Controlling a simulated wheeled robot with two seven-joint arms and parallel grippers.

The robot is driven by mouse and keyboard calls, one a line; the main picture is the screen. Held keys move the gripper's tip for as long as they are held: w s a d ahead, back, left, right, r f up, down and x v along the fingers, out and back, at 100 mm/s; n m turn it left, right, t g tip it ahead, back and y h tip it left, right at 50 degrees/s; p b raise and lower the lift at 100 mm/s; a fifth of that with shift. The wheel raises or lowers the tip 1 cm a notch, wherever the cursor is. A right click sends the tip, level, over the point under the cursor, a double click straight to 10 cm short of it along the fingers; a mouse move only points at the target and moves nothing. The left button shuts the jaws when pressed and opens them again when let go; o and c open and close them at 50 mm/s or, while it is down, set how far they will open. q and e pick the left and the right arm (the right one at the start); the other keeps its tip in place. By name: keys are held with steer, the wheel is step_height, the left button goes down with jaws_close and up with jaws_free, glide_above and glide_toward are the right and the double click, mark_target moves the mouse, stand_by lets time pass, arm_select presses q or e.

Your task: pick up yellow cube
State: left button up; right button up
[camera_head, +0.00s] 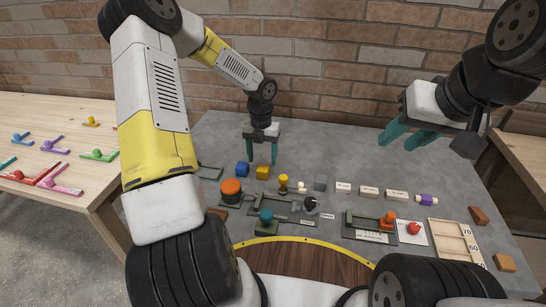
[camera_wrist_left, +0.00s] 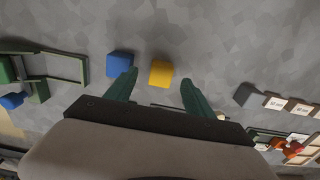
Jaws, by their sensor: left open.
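The yellow cube (camera_head: 263,172) lies on the grey table, just right of a blue cube (camera_head: 242,169). My left gripper (camera_head: 261,160) is open above the table, with its green fingers pointing down close to the two cubes. In the left wrist view the yellow cube (camera_wrist_left: 161,73) shows between the two fingertips (camera_wrist_left: 158,80), nearer the left finger, and the blue cube (camera_wrist_left: 119,64) lies outside that finger. Nothing is held. My right gripper (camera_head: 405,128) is raised at the right, with its green fingers apart and nothing between them.
An orange-topped cylinder (camera_head: 231,187), a yellow knobbed piece (camera_head: 284,182) and a grey cube (camera_head: 320,182) stand nearby. White labelled blocks (camera_head: 369,191) line up to the right. The table behind the cubes is clear. A brick wall rises behind.

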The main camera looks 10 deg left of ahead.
mark_target(263, 168)
arm_select(q)
steer(key=f, duration=0.4)
steer(key=shift+s+d, duration=0.15)
steer(key=shift+s, duration=0.2)
steer(key=shift+f, duration=0.5)
jaws_close()
steer(key=shift+r, duration=0.1)
